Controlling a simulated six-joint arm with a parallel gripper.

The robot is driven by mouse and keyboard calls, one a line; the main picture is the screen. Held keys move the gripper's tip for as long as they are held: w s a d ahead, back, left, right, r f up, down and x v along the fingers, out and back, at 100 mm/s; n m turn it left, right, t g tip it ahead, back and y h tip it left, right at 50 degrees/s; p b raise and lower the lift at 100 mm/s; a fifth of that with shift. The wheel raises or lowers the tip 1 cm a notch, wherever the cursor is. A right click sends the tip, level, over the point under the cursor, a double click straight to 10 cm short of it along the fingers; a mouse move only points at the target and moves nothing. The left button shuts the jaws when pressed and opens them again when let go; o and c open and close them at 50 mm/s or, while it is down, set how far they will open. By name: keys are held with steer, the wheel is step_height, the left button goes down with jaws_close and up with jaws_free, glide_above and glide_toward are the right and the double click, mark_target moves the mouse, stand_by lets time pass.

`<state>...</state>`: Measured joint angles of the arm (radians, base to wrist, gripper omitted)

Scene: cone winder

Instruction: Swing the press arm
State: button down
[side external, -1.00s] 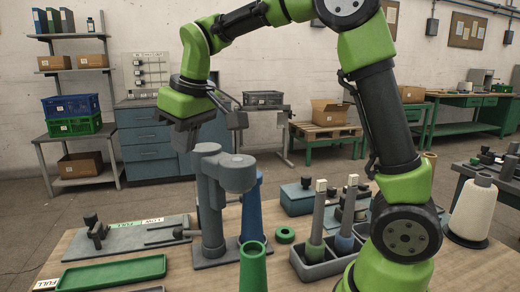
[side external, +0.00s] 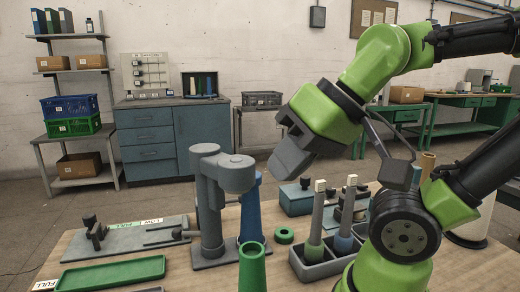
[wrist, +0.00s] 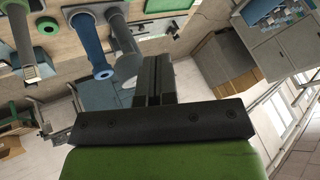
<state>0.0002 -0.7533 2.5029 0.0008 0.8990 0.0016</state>
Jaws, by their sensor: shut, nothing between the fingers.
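The grey press arm (side external: 222,168) sits on top of an upright grey post on a flat base, left of centre in the side view. Its round head end points to the right, over a blue cone (side external: 252,210). My gripper (side external: 288,155) is to the right of the press arm's head, a little higher in the picture and apart from it. The fingers are shut and empty. In the wrist view the shut fingers (wrist: 152,75) stick up at the centre. Parts there are steeply angled, and I cannot surely pick out the press arm.
A green cone (side external: 253,268) stands in front of the post. A grey tray (side external: 318,268) with two upright spindles is to the right. A green tray (side external: 110,273) and a labelled plate (side external: 130,240) lie to the left. A green ring (side external: 285,236) lies between.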

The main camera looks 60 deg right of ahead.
steer(key=w+r+m, duration=0.1)
steer(key=m+g, duration=0.5)
steer(key=m, duration=0.3)
glide_toward(253, 170)
step_height(253, 170, up, 3)
steer(key=s+a, duration=0.2)
steer(key=w+d+m+g+y, duration=0.1)
steer(key=w+d+m+y, duration=0.1)
steer(key=d+m, duration=0.75)
steer(key=w+a+f+n, duration=0.1)
steer(key=w+a+f, duration=0.1)
steer(key=a+f, duration=0.4)
steer(key=shift+f, duration=1.8)
steer(key=shift+a, duration=0.1)
steer(key=shift+a, duration=0.3)
